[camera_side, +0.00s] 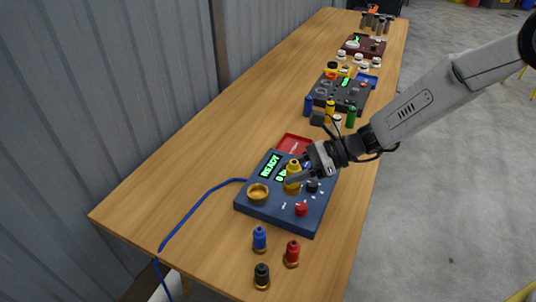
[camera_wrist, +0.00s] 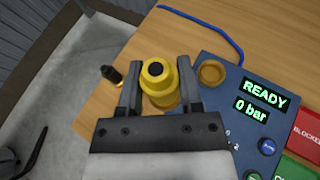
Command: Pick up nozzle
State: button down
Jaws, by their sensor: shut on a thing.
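My gripper (camera_side: 296,178) reaches in from the right in the side view. I cannot tell whether the nozzle rests in the ring or is just above it. The panel's display reads READY and 0 bar in the wrist view.
Blue (camera_side: 259,238), red (camera_side: 292,254) and black (camera_side: 262,275) nozzles stand near the table's front edge. A blue hose (camera_side: 200,203) runs left from the panel. More panels and nozzles stand farther back.

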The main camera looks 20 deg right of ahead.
jog(key=shift+s+d+r, duration=0.3)
jog(key=shift+s, duration=0.25)
jog(key=shift+s+d+r, duration=0.25)
jog(key=shift+s, duration=0.3)
